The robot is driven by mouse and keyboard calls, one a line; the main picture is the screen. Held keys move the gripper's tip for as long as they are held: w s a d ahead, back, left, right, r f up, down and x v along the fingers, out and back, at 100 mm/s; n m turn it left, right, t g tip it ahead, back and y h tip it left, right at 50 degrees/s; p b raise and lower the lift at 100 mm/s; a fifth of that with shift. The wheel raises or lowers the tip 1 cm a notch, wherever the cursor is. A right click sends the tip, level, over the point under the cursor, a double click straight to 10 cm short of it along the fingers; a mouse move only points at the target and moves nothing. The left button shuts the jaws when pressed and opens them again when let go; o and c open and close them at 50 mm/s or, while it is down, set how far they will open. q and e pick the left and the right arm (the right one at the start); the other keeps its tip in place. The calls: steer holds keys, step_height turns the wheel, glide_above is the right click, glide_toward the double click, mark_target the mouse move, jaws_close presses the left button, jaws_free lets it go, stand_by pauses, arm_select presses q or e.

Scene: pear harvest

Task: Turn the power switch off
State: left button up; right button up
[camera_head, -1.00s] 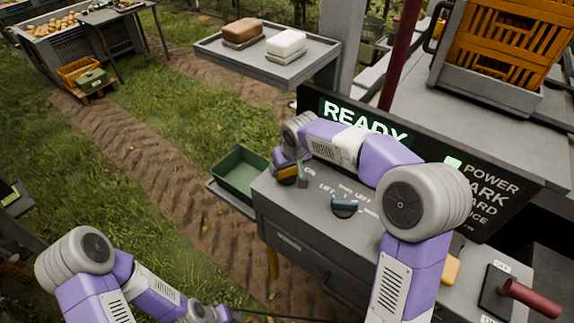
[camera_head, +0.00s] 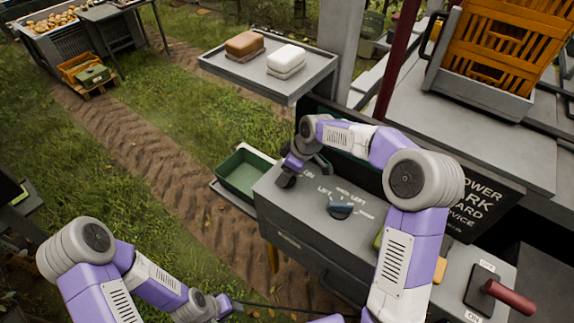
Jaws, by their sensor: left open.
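A red-handled lever (camera_head: 509,297) sits on a dark plate at the right end of the grey control box (camera_head: 300,226). OFF is marked at the plate's upper edge and ON at its lower edge; the handle sticks out to the right. A blue-grey knob (camera_head: 340,209) sits mid-panel beside LIFT and LEFT lettering. My right arm reaches across the box.
A dark sign (camera_head: 477,204) behind the box is partly hidden by my right arm. A green bin (camera_head: 244,174) hangs at the box's left. A grey tray (camera_head: 268,75) carries brown and white blocks. An orange crate (camera_head: 505,50) stands at upper right. Grass and a dirt track lie left.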

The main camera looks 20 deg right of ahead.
mark_target(296, 180)
steer(key=shift+n+g+y+p, duration=0.3)
steer(key=shift+n+g+p, duration=0.3)
steer(key=shift+n, duration=0.8)
steer(key=o, duration=1)
steer(key=v, duration=0.7)
steer(key=shift+d+r+p, duration=0.1)
steer(key=shift+r+p, duration=0.1)
steer(key=shift+p, duration=0.1)
